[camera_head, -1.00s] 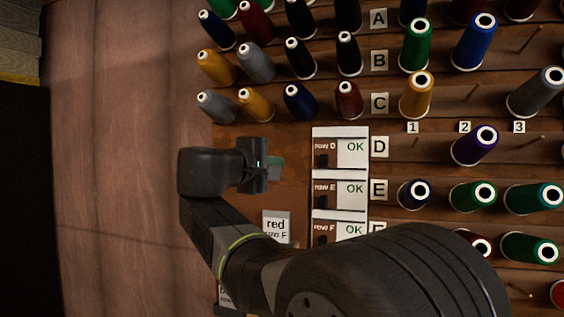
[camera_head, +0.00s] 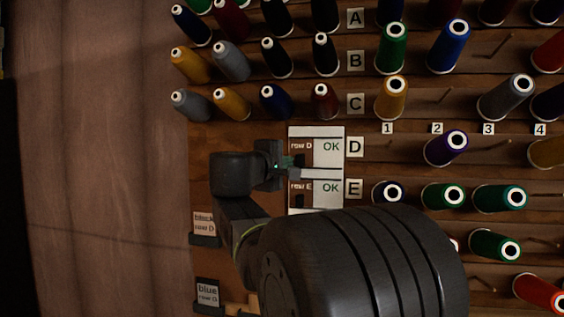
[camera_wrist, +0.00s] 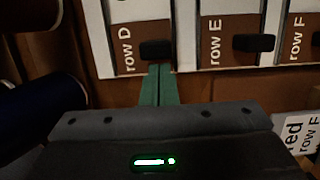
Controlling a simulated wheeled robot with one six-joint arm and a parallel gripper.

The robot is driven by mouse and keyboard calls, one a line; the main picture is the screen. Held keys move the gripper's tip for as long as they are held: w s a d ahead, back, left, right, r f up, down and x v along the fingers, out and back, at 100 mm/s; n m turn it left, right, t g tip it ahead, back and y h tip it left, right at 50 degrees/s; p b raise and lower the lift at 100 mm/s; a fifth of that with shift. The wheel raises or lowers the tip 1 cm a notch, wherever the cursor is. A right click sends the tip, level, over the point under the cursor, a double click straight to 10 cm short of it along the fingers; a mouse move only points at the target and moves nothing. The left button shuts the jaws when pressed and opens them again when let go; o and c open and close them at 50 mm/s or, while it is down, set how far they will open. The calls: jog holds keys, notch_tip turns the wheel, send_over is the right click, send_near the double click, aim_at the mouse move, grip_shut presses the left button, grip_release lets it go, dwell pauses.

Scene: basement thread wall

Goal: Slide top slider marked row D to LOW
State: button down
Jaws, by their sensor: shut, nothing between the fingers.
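The row D slider panel (camera_head: 315,146) is the top one in the column, with a brown field lettered "row D" and a white part reading OK. Its dark slider knob (camera_wrist: 156,50) shows in the wrist view, on the row E side of the "row D" lettering. My gripper (camera_head: 294,161) is at the panel's left edge in the head view. In the wrist view its green fingertips (camera_wrist: 160,72) are together and empty, right by the knob's near side. I cannot tell whether they touch it. In the head view the fingers partly hide the knob.
The row E panel (camera_head: 328,188) with its own knob (camera_wrist: 254,43) is directly beside row D. Thread spools on pegs surround the panels, such as a dark red one (camera_head: 325,101) above. Label cards (camera_head: 206,222) stand at lower left. My arm hides the lower panels.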

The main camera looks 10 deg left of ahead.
jog(key=d+b, duration=0.3)
jog(key=d, duration=0.4)
jog(key=shift+s+d, duration=0.1)
jog(key=shift+d, duration=0.2)
jog(key=shift+a, duration=0.1)
